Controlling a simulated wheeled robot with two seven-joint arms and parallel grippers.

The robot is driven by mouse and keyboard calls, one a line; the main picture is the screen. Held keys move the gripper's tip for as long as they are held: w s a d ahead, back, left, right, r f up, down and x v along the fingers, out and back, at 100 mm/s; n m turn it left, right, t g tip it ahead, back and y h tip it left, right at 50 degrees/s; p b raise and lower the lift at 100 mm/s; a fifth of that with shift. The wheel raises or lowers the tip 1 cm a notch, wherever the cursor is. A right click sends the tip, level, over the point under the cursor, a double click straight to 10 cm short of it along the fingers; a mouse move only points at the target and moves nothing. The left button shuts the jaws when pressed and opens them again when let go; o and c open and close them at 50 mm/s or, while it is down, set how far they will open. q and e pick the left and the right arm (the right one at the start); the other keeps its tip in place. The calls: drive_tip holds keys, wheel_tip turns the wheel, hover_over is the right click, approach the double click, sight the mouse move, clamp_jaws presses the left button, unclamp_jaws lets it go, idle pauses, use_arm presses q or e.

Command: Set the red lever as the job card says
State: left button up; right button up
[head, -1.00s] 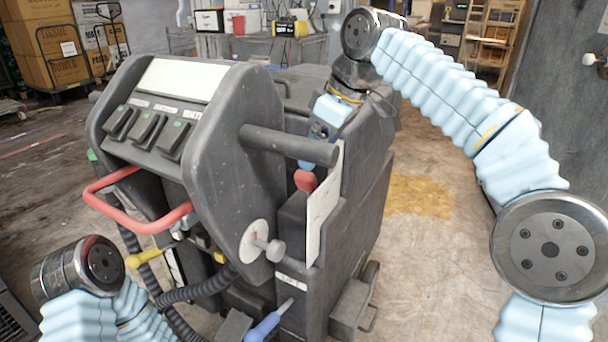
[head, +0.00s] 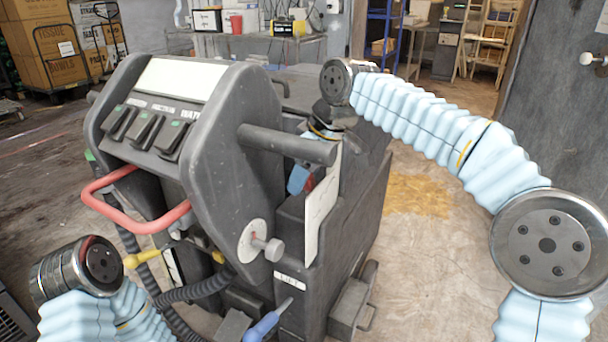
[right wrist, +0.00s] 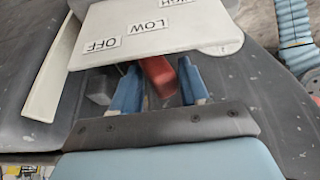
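The red lever (head: 313,183) shows in the head view in the recess on the machine's right side, partly hidden by my right gripper (head: 302,178) and the grey bar. In the right wrist view the red lever (right wrist: 158,76) lies between the two blue fingers of my right gripper (right wrist: 160,90). The fingers look spread around it; contact is unclear. A pale label plate (right wrist: 150,35) beside it reads OFF and LOW, with a third label cut off that looks like HIGH. I cannot make out a job card. My left gripper is out of view.
The grey machine (head: 235,150) has a thick bar (head: 290,145) close to my right gripper. A red looped handle (head: 130,220), a round dial with a knob (head: 255,243) and a yellow handle (head: 140,258) are at its front.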

clamp_jaws()
drive_tip(key=shift+s+a+f+b, duration=0.25)
drive_tip(key=shift+s+a+f, duration=0.35)
drive_tip(key=shift+s, duration=0.2)
drive_tip(key=shift+s+a+f+b, duration=0.25)
drive_tip(key=shift+s+a+f, duration=0.2)
drive_tip(key=shift+s+f, duration=0.3)
drive_tip(key=o, duration=0.8)
unclamp_jaws()
drive_tip(key=shift+c, duration=0.2)
drive_tip(key=shift+r, duration=0.15)
drive_tip(key=shift+w, duration=0.1)
